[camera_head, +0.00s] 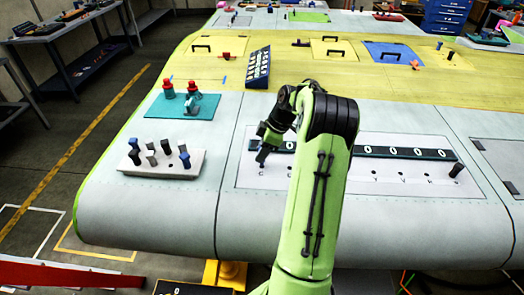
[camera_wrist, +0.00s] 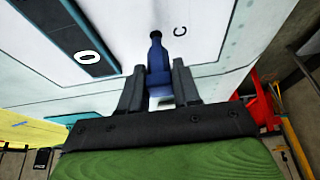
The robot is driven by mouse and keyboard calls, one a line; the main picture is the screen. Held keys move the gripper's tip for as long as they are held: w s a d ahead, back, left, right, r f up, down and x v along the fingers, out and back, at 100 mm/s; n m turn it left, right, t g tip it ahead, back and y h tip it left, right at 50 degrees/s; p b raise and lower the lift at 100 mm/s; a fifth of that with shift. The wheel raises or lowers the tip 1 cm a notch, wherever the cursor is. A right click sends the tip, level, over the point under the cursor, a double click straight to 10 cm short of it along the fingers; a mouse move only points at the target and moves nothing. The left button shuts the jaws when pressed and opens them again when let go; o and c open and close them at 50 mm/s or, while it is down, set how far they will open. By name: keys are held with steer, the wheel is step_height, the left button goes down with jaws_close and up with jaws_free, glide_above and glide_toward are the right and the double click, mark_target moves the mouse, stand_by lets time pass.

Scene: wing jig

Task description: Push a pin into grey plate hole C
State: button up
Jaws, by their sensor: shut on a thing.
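My gripper (camera_wrist: 160,80) is shut on a blue pin (camera_wrist: 156,60) with a narrower neck. In the head view my gripper (camera_head: 264,146) is over the left end of the pale grey plate (camera_head: 390,187), close to the letter C. In the wrist view the pin's narrow end points at the plate (camera_wrist: 165,12) beside the printed C. Hole C itself is not clear to see; the pin may cover it. I cannot tell whether the pin touches the plate. A dark pin (camera_head: 457,169) stands at the plate's right end.
A white block (camera_head: 140,172) with several dark and blue pins stands left of the plate. A dark strip with white rings (camera_head: 405,152) runs along the plate's back. A teal mat (camera_head: 170,107) with red-topped items lies behind the block.

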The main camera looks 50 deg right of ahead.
steer(key=shift+f, duration=0.1)
steer(key=shift+f+b, duration=1.2)
steer(key=shift+f, duration=0.15)
steer(key=o, duration=1.1)
steer(key=shift+r, duration=0.1)
steer(key=p+v, duration=0.3)
steer(key=v, duration=1.2)
steer(key=shift+d+r, duration=0.1)
steer(key=shift+r, duration=0.3)
steer(key=shift+p, duration=0.3)
step_height(320, 180, up, 7)
steer(key=p, duration=0.5)
steer(key=shift+s+p, duration=0.1)
steer(key=shift+p, duration=0.25)
